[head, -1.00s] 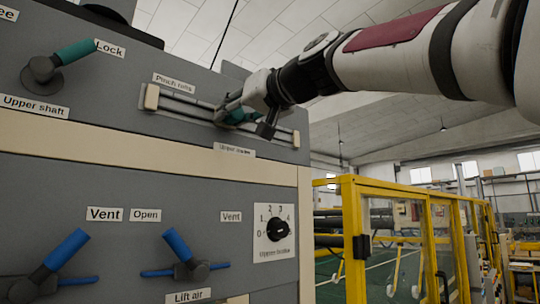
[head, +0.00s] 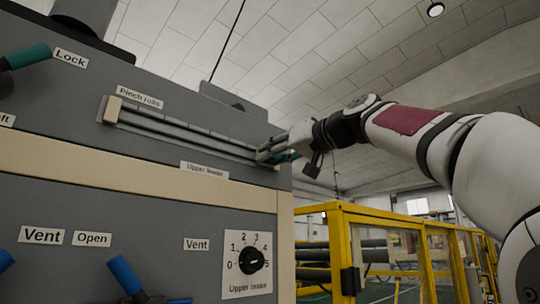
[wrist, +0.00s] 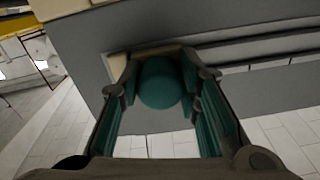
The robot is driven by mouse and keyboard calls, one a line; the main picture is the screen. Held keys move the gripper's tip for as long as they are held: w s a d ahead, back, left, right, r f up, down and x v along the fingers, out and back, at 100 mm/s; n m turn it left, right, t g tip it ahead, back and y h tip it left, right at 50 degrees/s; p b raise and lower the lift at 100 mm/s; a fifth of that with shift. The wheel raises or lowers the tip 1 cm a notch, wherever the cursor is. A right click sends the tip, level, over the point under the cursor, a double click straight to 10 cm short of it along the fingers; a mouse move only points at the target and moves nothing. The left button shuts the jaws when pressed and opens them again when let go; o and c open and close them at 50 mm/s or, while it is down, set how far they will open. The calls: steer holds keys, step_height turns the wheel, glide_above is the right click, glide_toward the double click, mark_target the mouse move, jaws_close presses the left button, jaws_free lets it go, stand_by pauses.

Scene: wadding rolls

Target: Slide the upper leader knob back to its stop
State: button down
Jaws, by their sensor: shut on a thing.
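The upper leader knob is a round teal ball (wrist: 160,83) in the wrist view, between the two teal-padded fingers of my gripper (wrist: 158,88). In the head view my gripper (head: 279,156) is at the right end of the slide rail (head: 185,135) and hides most of the knob. My gripper is shut on the knob. A cream end block (wrist: 117,66) lies close beside the knob in the wrist view; whether they touch cannot be told. The "Upper leader" label (head: 205,169) is below the rail.
Another cream block (head: 112,110) caps the rail's left end, under the "Pinch rolls" label (head: 140,97). A dial (head: 251,261) and blue levers (head: 126,275) are lower on the grey panel. A yellow guard fence (head: 338,250) stands to the right.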

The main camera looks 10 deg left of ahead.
steer(key=shift+w+d, duration=0.15)
steer(key=shift+w, duration=0.05)
steer(key=c, duration=1.2)
jaws_free()
steer(key=shift+w+f, duration=0.1)
steer(key=shift+s+d, duration=0.1)
steer(key=shift+s, duration=0.1)
steer(key=v, duration=1.1)
steer(key=shift+s+d, duration=0.2)
steer(key=shift+s, duration=0.05)
